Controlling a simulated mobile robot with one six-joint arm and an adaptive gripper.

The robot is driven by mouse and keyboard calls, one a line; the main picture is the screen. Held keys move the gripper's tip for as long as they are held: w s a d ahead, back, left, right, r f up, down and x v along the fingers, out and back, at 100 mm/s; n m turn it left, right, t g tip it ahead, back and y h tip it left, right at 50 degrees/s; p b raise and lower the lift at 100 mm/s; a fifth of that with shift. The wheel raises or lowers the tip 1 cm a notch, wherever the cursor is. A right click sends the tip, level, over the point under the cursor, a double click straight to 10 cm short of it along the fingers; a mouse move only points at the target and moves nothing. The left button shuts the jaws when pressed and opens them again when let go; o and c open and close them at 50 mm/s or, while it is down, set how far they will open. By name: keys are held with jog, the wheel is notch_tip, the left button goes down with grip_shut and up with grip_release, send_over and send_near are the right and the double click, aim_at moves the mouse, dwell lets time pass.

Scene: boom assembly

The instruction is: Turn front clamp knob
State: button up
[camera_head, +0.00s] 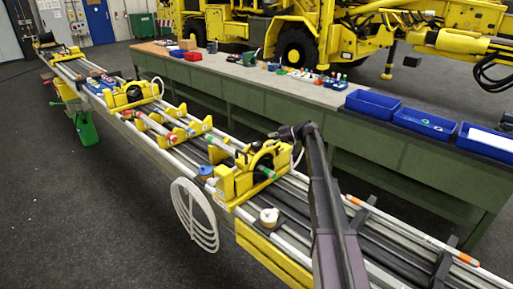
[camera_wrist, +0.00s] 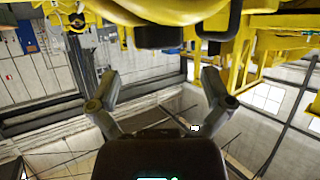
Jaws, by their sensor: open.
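The nearest yellow clamp (camera_head: 238,180) stands on the boom's rails, with a dark rounded part (camera_head: 266,160) at its top. My gripper (camera_head: 287,132) is at the upper right of this clamp, small and dark. In the wrist view my gripper (camera_wrist: 160,84) is open, its two grey fingers spread wide with nothing between them. Beyond the fingertips, at the top, a short black cylindrical part (camera_wrist: 160,36) hangs between yellow clamp surfaces (camera_wrist: 170,10). It looks like a knob, but I cannot be sure. It lies roughly centred between the fingers and appears apart from them.
A second yellow clamp (camera_head: 130,95) stands farther along the rails. A coiled white hose (camera_head: 194,215) hangs on the near side. A green workbench (camera_head: 250,103) with blue bins (camera_head: 425,122) runs behind the boom. Dark open floor (camera_head: 80,210) lies at the left.

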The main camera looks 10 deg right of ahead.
aim_at(258, 143)
jog(key=shift+b+x, duration=0.95)
jog(key=shift+x, duration=2.05)
jog(key=c, duration=1)
